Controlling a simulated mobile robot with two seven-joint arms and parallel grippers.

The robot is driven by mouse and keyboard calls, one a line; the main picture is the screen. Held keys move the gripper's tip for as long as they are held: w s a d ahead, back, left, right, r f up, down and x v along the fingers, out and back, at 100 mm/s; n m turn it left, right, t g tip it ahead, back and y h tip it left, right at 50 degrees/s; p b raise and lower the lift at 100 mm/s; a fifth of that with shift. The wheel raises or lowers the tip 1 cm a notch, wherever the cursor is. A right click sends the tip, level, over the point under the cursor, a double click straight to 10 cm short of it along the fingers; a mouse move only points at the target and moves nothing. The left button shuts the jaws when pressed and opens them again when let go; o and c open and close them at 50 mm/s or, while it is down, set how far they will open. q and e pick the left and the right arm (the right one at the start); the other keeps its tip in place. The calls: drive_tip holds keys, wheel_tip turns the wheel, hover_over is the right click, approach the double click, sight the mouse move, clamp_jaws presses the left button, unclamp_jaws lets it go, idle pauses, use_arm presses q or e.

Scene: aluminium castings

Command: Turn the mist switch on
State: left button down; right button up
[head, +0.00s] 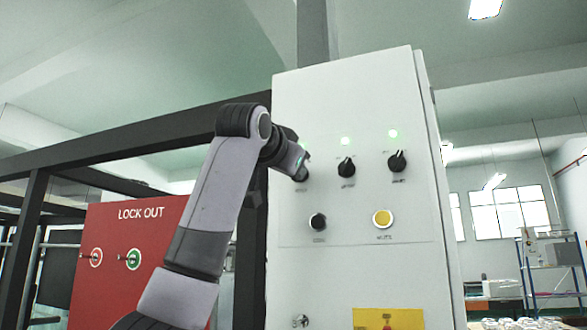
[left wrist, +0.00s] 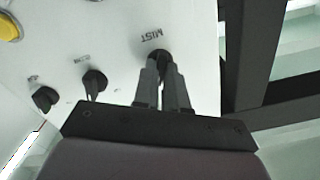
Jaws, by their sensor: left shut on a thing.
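The mist switch (left wrist: 158,54) is a black rotary knob on a pale control panel, with the label MIST printed beside it in the left wrist view. My left gripper (left wrist: 162,66) is shut on this knob, its two fingers on either side of it. In the head view my left gripper (head: 300,172) is against the leftmost switch of the upper row and mostly hides it. The knob's exact turn angle is hard to tell behind the fingers. My right gripper is in neither view.
The white cabinet (head: 340,268) has two more black rotary switches (head: 346,167) (head: 397,161) to the right, under lit green lamps (head: 345,141). Below are a black button (head: 318,222) and a yellow one (head: 383,218). A red LOCK OUT board (head: 130,235) stands left, behind my arm.

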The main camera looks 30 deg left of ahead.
use_arm(q)
drive_tip(key=shift+m, duration=0.3)
drive_tip(key=c, duration=1.2)
unclamp_jaws()
drive_tip(key=b+v, duration=0.3)
drive_tip(key=v, duration=0.4)
drive_tip(key=shift+s, duration=0.1)
